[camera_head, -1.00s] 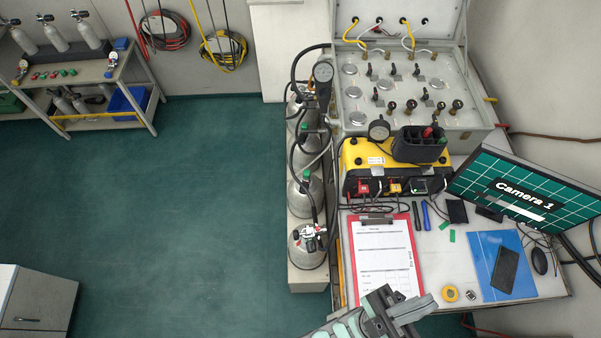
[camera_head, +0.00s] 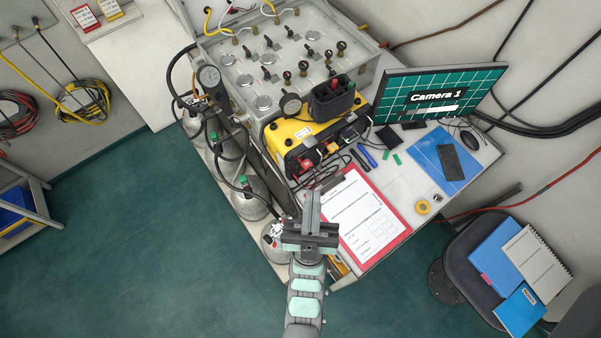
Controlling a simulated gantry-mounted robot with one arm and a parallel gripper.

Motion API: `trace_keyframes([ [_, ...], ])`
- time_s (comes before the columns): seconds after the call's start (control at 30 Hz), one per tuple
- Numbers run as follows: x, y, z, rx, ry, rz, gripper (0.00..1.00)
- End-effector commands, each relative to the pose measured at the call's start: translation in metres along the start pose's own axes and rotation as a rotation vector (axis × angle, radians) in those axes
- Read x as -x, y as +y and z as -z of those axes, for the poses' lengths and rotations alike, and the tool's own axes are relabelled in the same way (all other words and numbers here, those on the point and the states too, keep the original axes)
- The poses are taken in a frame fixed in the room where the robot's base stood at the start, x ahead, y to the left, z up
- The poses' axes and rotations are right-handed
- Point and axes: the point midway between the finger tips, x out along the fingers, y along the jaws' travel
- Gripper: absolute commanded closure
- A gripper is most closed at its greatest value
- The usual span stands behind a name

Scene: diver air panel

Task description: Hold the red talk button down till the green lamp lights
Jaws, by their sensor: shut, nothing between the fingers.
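A yellow unit with a black front (camera_head: 286,132) stands on the desk in front of the grey valve panel. A small red piece (camera_head: 305,163) shows on its front, with a yellow one to its right; I take the red one as the talk button, but it is too small to be sure. I cannot make out a lit green lamp. My gripper (camera_head: 313,198) is shut and empty. In the picture it lies over the clipboard's left edge, below the red piece and apart from it.
The red clipboard (camera_head: 362,218) lies on the desk before the unit. A black holder (camera_head: 333,98) sits on top of the unit. The monitor (camera_head: 440,93) stands right. Gas cylinders (camera_head: 250,205) line the desk's left side.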

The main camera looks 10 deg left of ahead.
Motion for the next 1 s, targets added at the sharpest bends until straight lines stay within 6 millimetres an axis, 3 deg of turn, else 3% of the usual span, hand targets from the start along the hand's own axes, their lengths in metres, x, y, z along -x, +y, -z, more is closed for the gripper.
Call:
trace_keyframes([
  [0.17,0.053,-0.016,-0.087,0.001,-0.242,0.085,1.0],
  [0.3,0.112,-0.028,-0.169,0.03,-0.503,0.165,1.0],
  [0.37,0.14,-0.03,-0.201,0.05,-0.614,0.196,1.0],
  [0.5,0.215,-0.029,-0.266,0.113,-0.867,0.258,1.0],
  [0.6,0.272,-0.021,-0.304,0.174,-1.045,0.292,1.0],
  [0.7,0.328,-0.008,-0.333,0.242,-1.209,0.313,1.0],
  [0.8,0.37,0.007,-0.349,0.304,-1.34,0.323,1.0],
  [0.9,0.397,0.019,-0.356,0.349,-1.428,0.325,1.0],
  [1.0,0.409,0.026,-0.358,0.372,-1.474,0.323,1.0],
])
